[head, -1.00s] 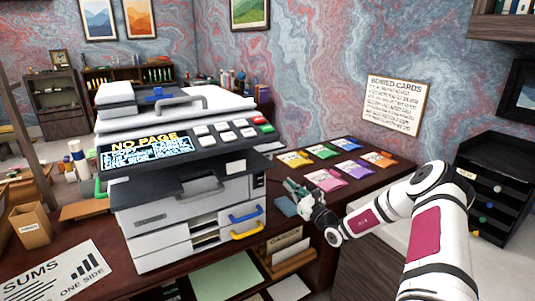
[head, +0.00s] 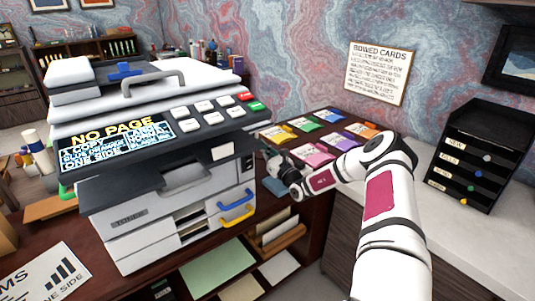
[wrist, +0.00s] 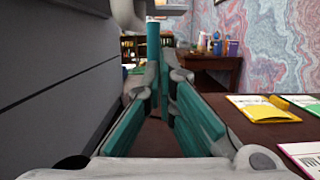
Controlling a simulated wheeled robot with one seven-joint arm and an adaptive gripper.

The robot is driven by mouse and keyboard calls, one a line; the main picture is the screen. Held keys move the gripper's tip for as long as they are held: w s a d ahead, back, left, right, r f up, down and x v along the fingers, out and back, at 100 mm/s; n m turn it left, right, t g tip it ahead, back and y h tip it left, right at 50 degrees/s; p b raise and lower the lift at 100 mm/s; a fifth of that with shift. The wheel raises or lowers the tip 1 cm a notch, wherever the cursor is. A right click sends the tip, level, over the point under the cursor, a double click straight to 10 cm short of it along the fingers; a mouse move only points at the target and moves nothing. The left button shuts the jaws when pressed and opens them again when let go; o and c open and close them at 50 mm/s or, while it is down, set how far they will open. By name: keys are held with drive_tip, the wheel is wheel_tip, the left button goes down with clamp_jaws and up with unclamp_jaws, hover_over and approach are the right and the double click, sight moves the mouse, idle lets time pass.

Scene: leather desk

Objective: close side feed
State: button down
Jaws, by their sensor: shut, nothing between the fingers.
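The copier (head: 165,190) stands on the desk at the left of the head view, its screen reading NO PAGE. My gripper (head: 275,168) is at desk height just off the copier's right side. In the wrist view, my gripper (wrist: 163,85) is shut and empty, its teal finger pads converging ahead. The copier's dark grey side wall (wrist: 50,75) fills the left of that view, close beside the fingers. An upright teal bar (wrist: 153,42) shows just beyond the fingers; I cannot tell whether it belongs to the side feed. The side feed is not clearly visible in the head view.
Several coloured card packs (head: 313,153) lie on the desk right of my gripper. A black drawer unit (head: 485,155) stands on the pale counter at the right. Blue (head: 236,199) and yellow (head: 236,217) handles mark the copier's front trays. Open floor shows beyond the desk.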

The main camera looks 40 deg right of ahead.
drive_tip(key=shift+w+r+p, duration=0.15)
drive_tip(key=shift+w+r, duration=0.4)
drive_tip(key=shift+r, duration=0.25)
drive_tip(key=shift+w+r+p, duration=0.2)
drive_tip(key=shift+w+r, duration=0.4)
drive_tip(key=shift+r, duration=0.25)
drive_tip(key=shift+w+r+p, duration=0.15)
drive_tip(key=shift+w+r, duration=0.4)
drive_tip(key=shift+r, duration=0.25)
drive_tip(key=shift+d+r+n, duration=0.1)
drive_tip(key=shift+r+n, duration=0.05)
drive_tip(key=shift+n, duration=0.15)
